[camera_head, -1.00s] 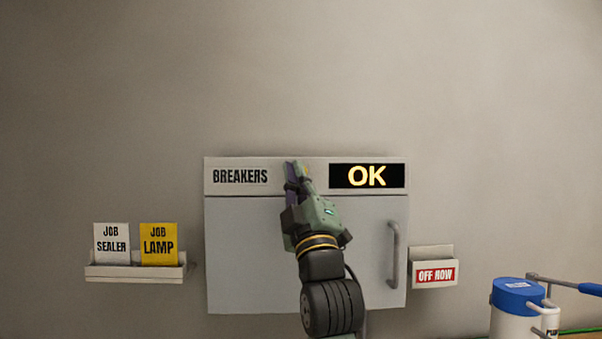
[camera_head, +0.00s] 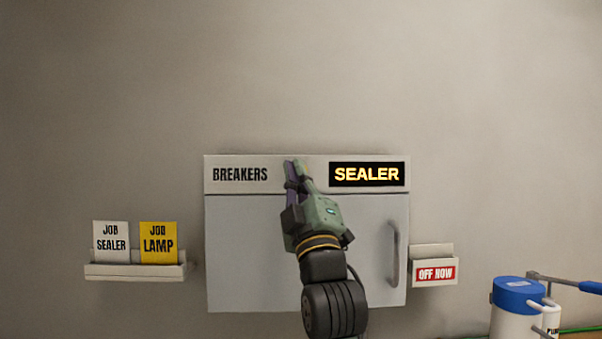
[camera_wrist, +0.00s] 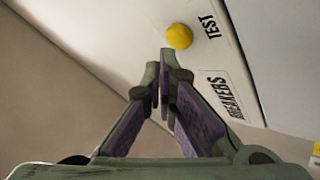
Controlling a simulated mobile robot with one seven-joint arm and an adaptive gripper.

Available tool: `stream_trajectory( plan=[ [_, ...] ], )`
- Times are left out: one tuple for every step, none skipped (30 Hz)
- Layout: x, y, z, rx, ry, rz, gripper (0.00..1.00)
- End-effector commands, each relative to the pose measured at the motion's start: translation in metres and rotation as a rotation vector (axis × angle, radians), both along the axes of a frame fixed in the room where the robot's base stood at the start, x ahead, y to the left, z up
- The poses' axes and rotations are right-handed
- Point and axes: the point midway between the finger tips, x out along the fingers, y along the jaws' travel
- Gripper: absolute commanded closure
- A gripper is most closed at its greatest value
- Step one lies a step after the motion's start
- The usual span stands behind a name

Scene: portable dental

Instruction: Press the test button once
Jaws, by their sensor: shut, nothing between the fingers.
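The test button is a yellow round knob (camera_wrist: 179,36) beside the word TEST (camera_wrist: 207,26) on the cabinet's top strip, seen in the wrist view. My gripper (camera_wrist: 161,62) is shut and empty, its fingertips just short of the button in that picture; I cannot tell whether they touch it. In the head view my gripper (camera_head: 294,166) is in front of the top strip, between the BREAKERS label (camera_head: 240,175) and the display (camera_head: 367,174), and hides the button. The display reads SEALER in yellow letters.
The grey breaker cabinet (camera_head: 290,260) has its door shut, with a handle (camera_head: 394,252) on the right. A shelf (camera_head: 135,271) with two job cards is at the left. A holder marked OFF NOW (camera_head: 434,273) and a blue-lidded canister (camera_head: 518,295) are at the right.

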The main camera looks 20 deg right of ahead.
Motion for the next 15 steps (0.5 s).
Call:
stream_trajectory(
  plan=[
    [-0.001,0.000,0.000,0.000,-0.001,-0.001,1.00],
    [-0.001,0.000,0.000,0.000,-0.001,-0.001,1.00],
    [-0.001,0.000,0.000,0.000,0.000,0.000,1.00],
    [-0.001,0.000,0.000,0.000,0.000,0.000,1.00],
    [-0.001,0.000,0.000,0.000,0.000,0.000,1.00],
    [-0.001,0.000,0.000,0.000,0.000,0.000,1.00],
    [-0.001,0.000,0.000,0.000,0.000,0.000,1.00],
    [-0.001,0.000,0.000,0.000,0.000,0.000,1.00],
    [-0.002,0.000,0.000,0.000,-0.001,0.000,1.00],
    [-0.002,0.001,0.000,0.000,-0.001,0.000,1.00],
    [-0.004,0.001,0.000,-0.001,-0.001,0.000,1.00],
    [-0.007,0.002,0.000,-0.001,-0.002,-0.001,1.00],
    [-0.009,0.003,0.000,-0.002,-0.003,-0.001,1.00],
    [-0.012,0.003,0.000,-0.002,-0.003,-0.001,1.00],
    [-0.016,0.005,0.000,-0.002,-0.003,-0.001,1.00]
  ],
)
